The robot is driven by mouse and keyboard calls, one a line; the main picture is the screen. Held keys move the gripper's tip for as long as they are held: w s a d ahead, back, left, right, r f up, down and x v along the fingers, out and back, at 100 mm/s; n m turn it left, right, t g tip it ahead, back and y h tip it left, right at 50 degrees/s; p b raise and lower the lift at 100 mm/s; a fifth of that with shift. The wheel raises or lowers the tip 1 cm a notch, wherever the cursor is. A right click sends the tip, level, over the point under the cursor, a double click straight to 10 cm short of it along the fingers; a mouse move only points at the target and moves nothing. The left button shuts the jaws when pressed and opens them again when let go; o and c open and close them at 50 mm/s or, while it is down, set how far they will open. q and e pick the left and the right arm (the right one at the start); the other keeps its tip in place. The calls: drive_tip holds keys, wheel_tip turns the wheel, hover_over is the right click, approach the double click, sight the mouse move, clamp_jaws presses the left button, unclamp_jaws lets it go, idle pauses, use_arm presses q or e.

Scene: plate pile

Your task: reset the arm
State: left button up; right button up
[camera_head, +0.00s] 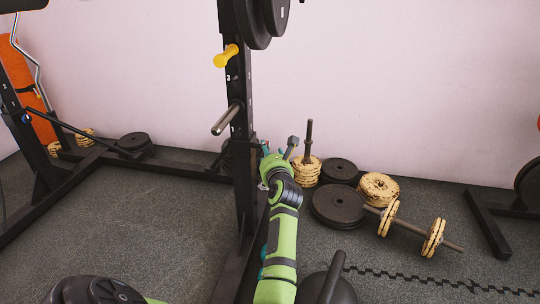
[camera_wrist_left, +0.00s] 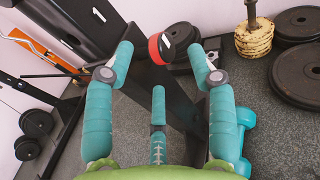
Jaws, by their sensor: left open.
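My left arm (camera_head: 284,228) is green and reaches up the middle of the head view. Its gripper (camera_head: 279,150) is beside the black rack upright (camera_head: 240,130), with the plate pile to its right. In the left wrist view the teal fingers of the left gripper (camera_wrist_left: 160,62) are spread wide with nothing held between them. The rack's dark beam shows beyond them; whether a finger touches the rack cannot be told. My right gripper is in neither view.
Yellow plates on a post (camera_head: 307,170), black plates (camera_head: 339,206) and a loaded bar (camera_head: 425,231) lie right of the arm. A dark kettlebell (camera_head: 327,289) is close at the bottom. A teal dumbbell (camera_wrist_left: 246,117) lies below the fingers.

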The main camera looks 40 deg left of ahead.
use_arm(q)
drive_tip(key=shift+s+d, duration=0.3)
drive_tip(key=shift+d, duration=0.05)
idle(0.3)
